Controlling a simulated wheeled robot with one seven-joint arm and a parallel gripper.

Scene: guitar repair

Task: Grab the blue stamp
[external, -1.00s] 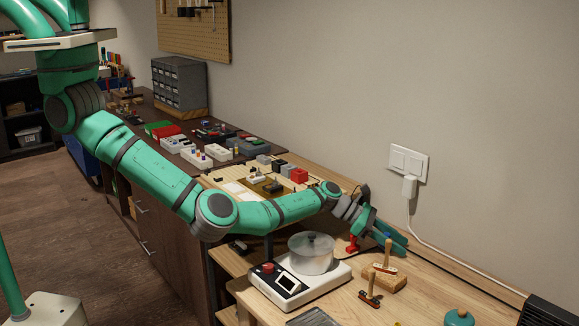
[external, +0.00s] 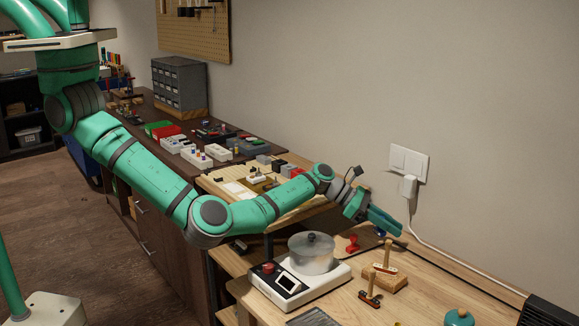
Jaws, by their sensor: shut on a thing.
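My gripper (external: 387,219) is at the end of my outstretched arm, above the back of the light wooden table near the wall. Its teal fingers are shut on the blue stamp (external: 380,232), of which only a small dark blue part shows below the fingers. The fingers hide most of the stamp, and I cannot make out its base clearly.
A red stamp (external: 351,244) stands just left of my gripper. In front are a clear lidded pot (external: 311,255) on a white device (external: 298,285) and wooden-handled tools (external: 370,287), one on a wooden block (external: 384,279). The wall outlet with plug (external: 409,186) is close behind.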

